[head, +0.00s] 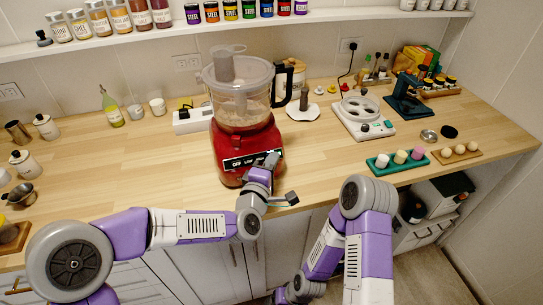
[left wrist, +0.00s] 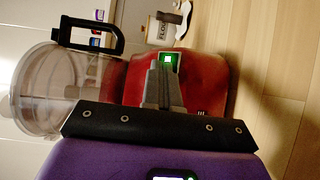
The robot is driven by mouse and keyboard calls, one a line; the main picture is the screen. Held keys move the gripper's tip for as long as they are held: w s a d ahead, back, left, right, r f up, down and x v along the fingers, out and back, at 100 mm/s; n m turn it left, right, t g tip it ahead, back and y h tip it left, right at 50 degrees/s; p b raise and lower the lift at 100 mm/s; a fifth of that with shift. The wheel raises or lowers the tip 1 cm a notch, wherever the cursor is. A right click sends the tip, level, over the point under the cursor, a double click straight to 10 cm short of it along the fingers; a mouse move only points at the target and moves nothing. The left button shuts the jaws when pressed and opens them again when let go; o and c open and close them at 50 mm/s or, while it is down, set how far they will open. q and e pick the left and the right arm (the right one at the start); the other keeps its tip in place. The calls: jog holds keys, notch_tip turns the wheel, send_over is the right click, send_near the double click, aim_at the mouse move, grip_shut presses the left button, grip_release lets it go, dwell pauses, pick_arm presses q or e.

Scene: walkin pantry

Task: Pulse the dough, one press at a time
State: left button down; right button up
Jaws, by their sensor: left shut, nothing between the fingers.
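The food processor has a red base (head: 240,148) and stands near the counter's front edge. Its clear lidded bowl (head: 238,90) holds pale dough (head: 240,117) low down. A dark control strip with white labels, OFF and LOW legible, runs across the front of the base. My left gripper (head: 272,160) is shut and empty, its tips at the right end of this strip. In the left wrist view, the shut fingers (left wrist: 164,72) point at a green-lit button (left wrist: 168,59) on the red base (left wrist: 200,80). They look touching or very close; I cannot tell which.
Right of the processor are a white appliance (head: 362,117), a green tray (head: 396,162) of small cups and a wooden egg holder (head: 456,153). A green-tinted bottle (head: 112,112) and canisters stand left. The counter left of the processor is mostly clear.

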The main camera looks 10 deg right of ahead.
dwell(0.3)
pick_arm(q)
jog(key=shift+s+r, duration=0.4)
jog(key=shift+s, duration=0.25)
jog(key=shift+s+d+r+p, duration=0.1)
jog(key=shift+s+r, duration=0.35)
jog(key=shift+s, duration=0.25)
jog(key=shift+s+d+r+p, duration=0.1)
jog(key=shift+s+r+p, duration=0.05)
jog(key=shift+s+r, duration=0.45)
jog(key=shift+s+r+p, duration=0.1)
jog(key=shift+s+r, duration=0.25)
jog(key=shift+s, duration=0.45)
pick_arm(e)
jog(key=shift+r, duration=0.35)
jog(key=shift+c, duration=0.2)
grip_shut()
